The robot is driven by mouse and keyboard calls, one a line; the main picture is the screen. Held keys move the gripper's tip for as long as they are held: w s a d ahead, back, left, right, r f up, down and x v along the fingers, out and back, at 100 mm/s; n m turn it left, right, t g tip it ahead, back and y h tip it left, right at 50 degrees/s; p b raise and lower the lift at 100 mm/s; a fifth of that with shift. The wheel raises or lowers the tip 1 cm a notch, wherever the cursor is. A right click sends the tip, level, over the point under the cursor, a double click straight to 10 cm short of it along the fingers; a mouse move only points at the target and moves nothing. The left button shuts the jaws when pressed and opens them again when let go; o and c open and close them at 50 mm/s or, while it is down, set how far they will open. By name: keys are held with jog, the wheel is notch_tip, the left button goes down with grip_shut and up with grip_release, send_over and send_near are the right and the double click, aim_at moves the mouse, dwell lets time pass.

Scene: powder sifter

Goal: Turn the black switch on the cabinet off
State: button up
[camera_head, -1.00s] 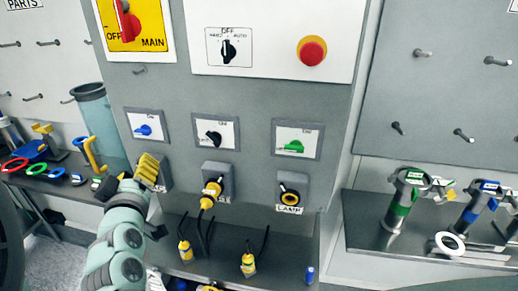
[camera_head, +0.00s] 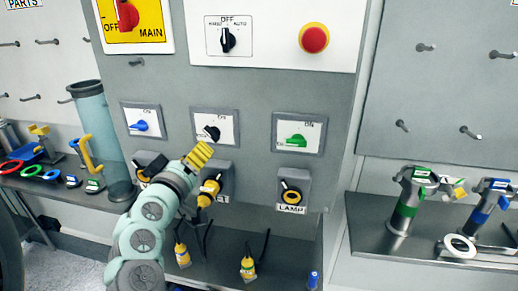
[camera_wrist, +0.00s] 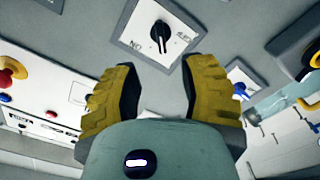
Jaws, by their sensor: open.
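The black switch (camera_head: 211,133) is a small black knob on a white plate in a grey frame, in the middle of the cabinet's row of three switches. In the wrist view the black switch (camera_wrist: 160,36) is seen close, between and beyond my fingertips, with ON and OFF lettering beside it. My gripper (camera_head: 200,153) has yellow fingers and is just below the black switch's plate in the head view. The wrist view shows my gripper (camera_wrist: 160,72) open and empty, with its fingers apart on either side of the knob's line. I see no contact with the knob.
A blue switch (camera_head: 140,126) is to the left and a green switch (camera_head: 296,141) to the right. Above are a black HAND/OFF/AUTO selector (camera_head: 228,40), a red emergency button (camera_head: 314,38) and a red main switch (camera_head: 127,14). Sockets with yellow plugs (camera_head: 210,188) sit below.

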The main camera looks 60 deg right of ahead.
aim_at(211, 137)
jog(key=p+x, duration=0.3)
jog(key=x, duration=0.5)
jog(key=shift+d, duration=0.25)
jog(key=shift+w+d, duration=0.35)
jog(key=shift+d, duration=0.3)
grip_shut()
